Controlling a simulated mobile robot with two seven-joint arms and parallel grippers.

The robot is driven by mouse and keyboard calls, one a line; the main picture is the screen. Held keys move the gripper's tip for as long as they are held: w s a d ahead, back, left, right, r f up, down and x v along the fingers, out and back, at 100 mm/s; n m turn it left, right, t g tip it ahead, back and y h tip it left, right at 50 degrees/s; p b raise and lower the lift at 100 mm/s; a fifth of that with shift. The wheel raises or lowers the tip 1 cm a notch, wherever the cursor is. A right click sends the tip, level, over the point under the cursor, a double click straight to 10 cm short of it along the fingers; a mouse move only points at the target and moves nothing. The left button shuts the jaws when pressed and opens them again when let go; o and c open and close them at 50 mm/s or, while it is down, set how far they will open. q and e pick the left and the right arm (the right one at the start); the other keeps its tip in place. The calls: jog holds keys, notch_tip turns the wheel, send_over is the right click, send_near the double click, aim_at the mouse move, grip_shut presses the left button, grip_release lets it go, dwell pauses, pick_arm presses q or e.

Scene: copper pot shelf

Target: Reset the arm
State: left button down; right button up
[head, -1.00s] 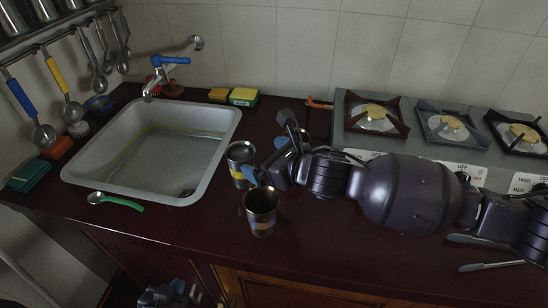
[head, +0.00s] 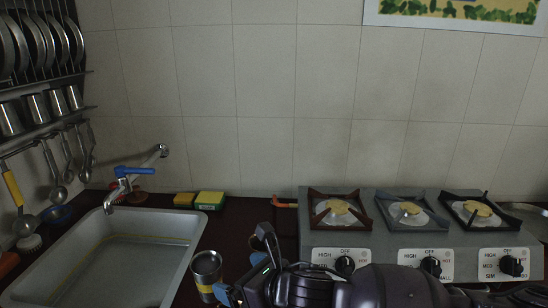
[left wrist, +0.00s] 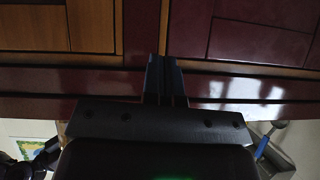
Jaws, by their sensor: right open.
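My right gripper (head: 243,268) is at the bottom of the head view, over the dark red counter, with its jaws open. Nothing shows held in it. A metal cup (head: 207,272) with a yellow band stands just left of it; whether they touch is unclear. My left gripper (left wrist: 165,82) shows in the left wrist view, its two fingers side by side with a narrow dark space between them, in front of wooden cabinet fronts. Whether it is fully shut is hard to tell. It is not seen in the head view.
A sink (head: 120,260) with a blue-handled tap (head: 135,180) is at left. A three-burner stove (head: 420,240) stands at right. Hanging ladles (head: 52,170) and a plate rack (head: 38,45) are on the left wall.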

jog(key=s+d+f+m+h, duration=0.2)
jog(key=d+m, duration=0.3)
jog(key=m, duration=0.4)
jog(key=s+d+f+m+h, duration=0.2)
jog(key=s+d+m, duration=0.1)
jog(key=m, duration=0.5)
jog(key=s+d+f+m+t+h, duration=0.1)
jog(key=s+d+f+m+h, duration=0.1)
jog(key=d+m, duration=0.4)
jog(key=shift+s+d+f+m, duration=0.15)
jog(key=shift+s+m, duration=0.2)
jog(key=shift+m, duration=0.55)
jog(key=shift+s+d+f+m, duration=0.15)
jog(key=shift+s+m, duration=0.15)
jog(key=shift+m, duration=0.6)
jog(key=s+d+f+m+g+h, duration=0.3)
jog(key=s+d+f+m, duration=0.1)
jog(key=s+d+m, duration=0.6)
jog(key=s+d+f+m+g+h, duration=0.3)
jog(key=s+d+f+m, duration=0.1)
jog(key=s+d+m, duration=0.6)
jog(key=w+f+n+t, duration=0.1)
jog(key=w+f+t, duration=0.6)
jog(key=f, duration=0.3)
jog(key=shift+w+d+t+y, duration=0.3)
jog(key=shift+w+t, duration=0.05)
jog(key=shift+t, duration=0.35)
